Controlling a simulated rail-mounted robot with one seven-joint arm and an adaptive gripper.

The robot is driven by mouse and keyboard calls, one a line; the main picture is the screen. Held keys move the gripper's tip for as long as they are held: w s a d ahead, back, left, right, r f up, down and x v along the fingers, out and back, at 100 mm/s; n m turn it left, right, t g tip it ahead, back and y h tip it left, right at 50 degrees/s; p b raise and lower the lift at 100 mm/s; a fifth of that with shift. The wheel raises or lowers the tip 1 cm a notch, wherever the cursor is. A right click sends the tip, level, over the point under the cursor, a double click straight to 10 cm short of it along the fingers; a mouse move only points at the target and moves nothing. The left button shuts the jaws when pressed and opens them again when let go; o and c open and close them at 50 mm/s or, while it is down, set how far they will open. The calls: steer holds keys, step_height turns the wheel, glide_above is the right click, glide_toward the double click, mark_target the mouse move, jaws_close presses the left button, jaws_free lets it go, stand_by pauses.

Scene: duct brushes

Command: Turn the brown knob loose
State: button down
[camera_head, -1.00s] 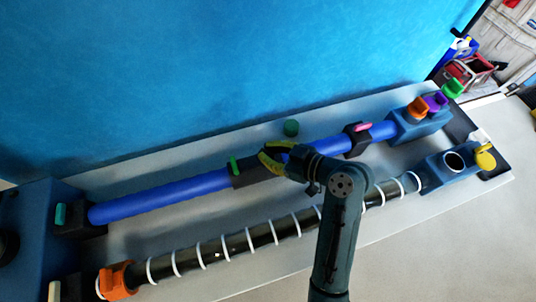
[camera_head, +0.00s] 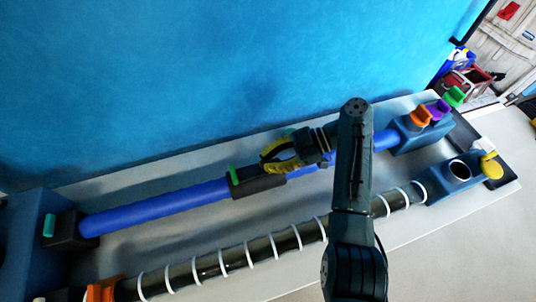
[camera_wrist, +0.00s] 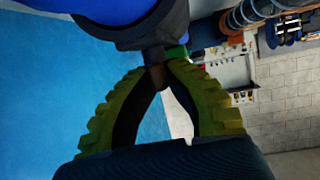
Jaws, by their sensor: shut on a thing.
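The brown knob (camera_wrist: 158,76) shows in the wrist view, below a black collar on a blue duct. The yellow-green fingers of my gripper (camera_wrist: 160,68) close around it, with the fingertips at its sides. In the head view my gripper (camera_head: 265,161) is at the blue duct (camera_head: 160,208), beside the black sleeve (camera_head: 258,184). The knob is hidden there. I cannot tell how far the knob is turned.
A green tab (camera_head: 234,176) sits on the sleeve. A black ribbed duct (camera_head: 205,266) with white rings runs nearer me. Blue blocks with an orange tab (camera_head: 420,115) and a yellow tab (camera_head: 491,167) stand at right. A blue wall rises behind.

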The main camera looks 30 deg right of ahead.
steer(key=shift+w+f+n+g+b, duration=0.1)
steer(key=shift+f+n+g+b, duration=0.35)
steer(key=shift+g, duration=0.25)
stand_by(1.1)
steer(key=c, duration=1.1)
jaws_free()
steer(key=shift+w+r, duration=0.1)
steer(key=shift+w, duration=0.2)
steer(key=shift+s, duration=0.1)
steer(key=shift+r, duration=0.15)
steer(key=shift+t+p, duration=0.3)
steer(key=shift+p, duration=0.05)
